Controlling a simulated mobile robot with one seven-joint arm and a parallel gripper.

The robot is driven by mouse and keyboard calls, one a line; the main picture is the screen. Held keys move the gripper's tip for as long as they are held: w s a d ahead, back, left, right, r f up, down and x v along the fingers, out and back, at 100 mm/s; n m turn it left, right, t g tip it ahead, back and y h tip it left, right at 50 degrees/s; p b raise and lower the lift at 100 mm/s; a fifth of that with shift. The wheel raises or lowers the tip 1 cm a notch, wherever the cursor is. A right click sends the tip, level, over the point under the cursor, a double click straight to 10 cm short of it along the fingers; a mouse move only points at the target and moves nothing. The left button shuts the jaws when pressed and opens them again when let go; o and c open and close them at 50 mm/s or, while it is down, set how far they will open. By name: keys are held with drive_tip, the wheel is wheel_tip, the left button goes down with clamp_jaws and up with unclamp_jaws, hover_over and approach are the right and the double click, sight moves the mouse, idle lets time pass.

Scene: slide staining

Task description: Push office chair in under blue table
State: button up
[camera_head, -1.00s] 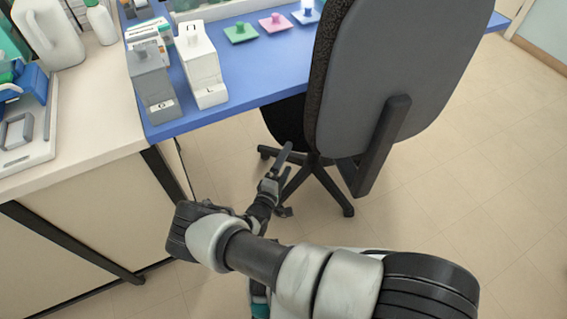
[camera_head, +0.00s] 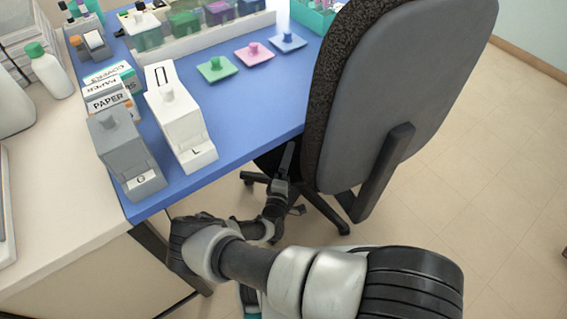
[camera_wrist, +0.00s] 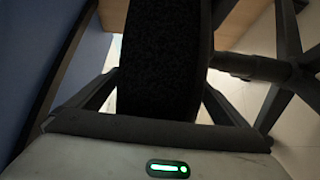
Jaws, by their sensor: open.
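The office chair (camera_head: 405,85) stands at the front edge of the blue table (camera_head: 245,110), its grey-backed, dark backrest facing me. Its seat is largely hidden behind the backrest and under the table edge. My gripper (camera_head: 286,165) is low beside the left side of the chair, near the seat and below the tabletop edge. In the wrist view my gripper (camera_wrist: 160,100) is open, with a dark, fabric-like chair part (camera_wrist: 160,60) between its fingers. I cannot tell whether the fingers touch it. Black chair base parts (camera_wrist: 255,68) show at the right.
A grey box (camera_head: 125,155) and a white box (camera_head: 180,120) stand near the table's front edge. Green, pink and blue lidded pieces (camera_head: 255,53) lie behind. A beige counter (camera_head: 75,190) adjoins at left. The floor (camera_head: 480,170) at right is clear.

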drive_tip(key=shift+w+d, duration=0.15)
drive_tip(key=shift+w, duration=0.25)
drive_tip(key=c, duration=2.1)
drive_tip(key=shift+c, duration=0.2)
